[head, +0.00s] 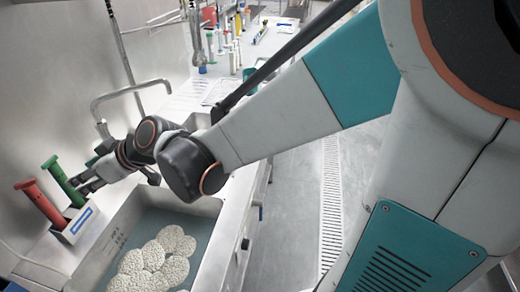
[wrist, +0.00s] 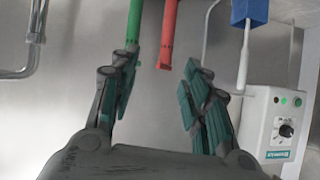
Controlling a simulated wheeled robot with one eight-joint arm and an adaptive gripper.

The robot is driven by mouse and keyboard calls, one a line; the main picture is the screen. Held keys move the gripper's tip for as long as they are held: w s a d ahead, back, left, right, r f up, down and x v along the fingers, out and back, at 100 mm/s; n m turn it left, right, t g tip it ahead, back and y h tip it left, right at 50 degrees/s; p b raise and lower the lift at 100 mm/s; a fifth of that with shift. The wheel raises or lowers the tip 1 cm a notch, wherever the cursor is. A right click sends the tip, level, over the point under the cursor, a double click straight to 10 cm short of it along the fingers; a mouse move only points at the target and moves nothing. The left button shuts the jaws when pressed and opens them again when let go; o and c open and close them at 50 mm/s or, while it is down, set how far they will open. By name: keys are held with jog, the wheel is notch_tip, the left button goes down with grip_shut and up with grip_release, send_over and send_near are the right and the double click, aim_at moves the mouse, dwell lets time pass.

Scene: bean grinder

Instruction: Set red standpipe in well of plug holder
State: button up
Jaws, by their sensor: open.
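The red standpipe (head: 41,206) rises at the left of the white plug holder (head: 80,228) in the head view. I cannot tell how its lower end sits. The green standpipe (head: 60,180) rises beside it, closer to my gripper (head: 82,184). My gripper is open, with its fingers pointing toward the two pipes. In the wrist view, the red standpipe (wrist: 168,38) shows ahead, between the lines of the open fingers of my gripper (wrist: 158,66). The green standpipe (wrist: 134,22) is to its left, near the left finger. The fingers hold nothing.
A sink (head: 200,207) with pale round discs (head: 150,258) lies beside the holder. A bent metal faucet (head: 125,93) stands behind my gripper. The wrist view shows a control box (wrist: 277,125) and a blue-ended white rod (wrist: 245,45) at right. Bottles stand at the counter's far end.

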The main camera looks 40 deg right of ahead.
jog(key=s+d+f+m+g+h, duration=0.1)
jog(key=s+d+m+h, duration=0.6)
jog(key=s+d, duration=1.2)
jog(key=shift+s+f+g+h, duration=0.25)
jog(key=shift+s+g+h, duration=0.15)
jog(key=shift+s+h, duration=0.25)
